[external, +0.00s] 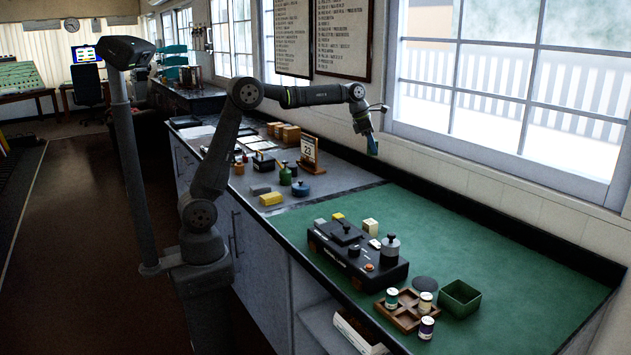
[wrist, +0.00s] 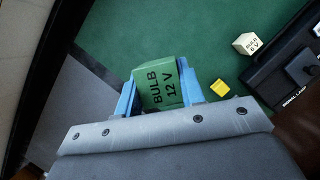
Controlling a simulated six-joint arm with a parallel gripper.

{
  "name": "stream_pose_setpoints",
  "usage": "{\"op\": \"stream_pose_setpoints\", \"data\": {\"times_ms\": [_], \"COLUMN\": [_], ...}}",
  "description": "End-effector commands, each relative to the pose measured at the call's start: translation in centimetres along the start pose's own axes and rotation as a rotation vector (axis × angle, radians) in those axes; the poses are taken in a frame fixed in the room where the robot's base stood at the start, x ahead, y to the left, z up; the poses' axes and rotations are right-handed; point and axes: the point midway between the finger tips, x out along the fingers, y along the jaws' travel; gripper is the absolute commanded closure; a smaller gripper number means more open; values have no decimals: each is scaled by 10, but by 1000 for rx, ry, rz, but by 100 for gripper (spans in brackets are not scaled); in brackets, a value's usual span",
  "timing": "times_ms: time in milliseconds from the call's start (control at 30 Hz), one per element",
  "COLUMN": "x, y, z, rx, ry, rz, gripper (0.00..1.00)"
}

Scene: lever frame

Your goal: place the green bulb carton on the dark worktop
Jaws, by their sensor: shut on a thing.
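My gripper (wrist: 160,86) is shut on the green bulb carton (wrist: 163,92), marked BULB 12 V, between its two blue fingers in the wrist view. In the external view my gripper (external: 372,146) hangs in the air near the window wall, above the back of the counter; the carton is too small to make out there. The dark worktop (external: 340,180) is the grey stretch of counter left of the green mat (external: 500,250). It also shows at the left of the wrist view (wrist: 75,110), beside the green mat that lies below the carton.
A black signal lamp box (external: 345,250) stands on the mat, with a cream bulb carton (wrist: 246,43) and a yellow block (wrist: 219,88) near it.

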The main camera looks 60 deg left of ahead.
Motion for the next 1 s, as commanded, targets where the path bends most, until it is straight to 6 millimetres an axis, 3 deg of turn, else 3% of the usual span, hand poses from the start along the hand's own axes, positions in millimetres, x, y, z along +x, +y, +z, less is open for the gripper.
{"op": "stream_pose_setpoints", "data": {"times_ms": [33,200,500,700,1000], "x": [3,9,11,8,4], "y": [-30,-116,-263,-328,-383], "z": [8,21,16,2,-16], "rx": [39,146,333,420,499], "ry": [-1,0,-1,0,0], "rz": [-16,-60,-137,-173,-206], "gripper": [89,89,89,89,89]}}
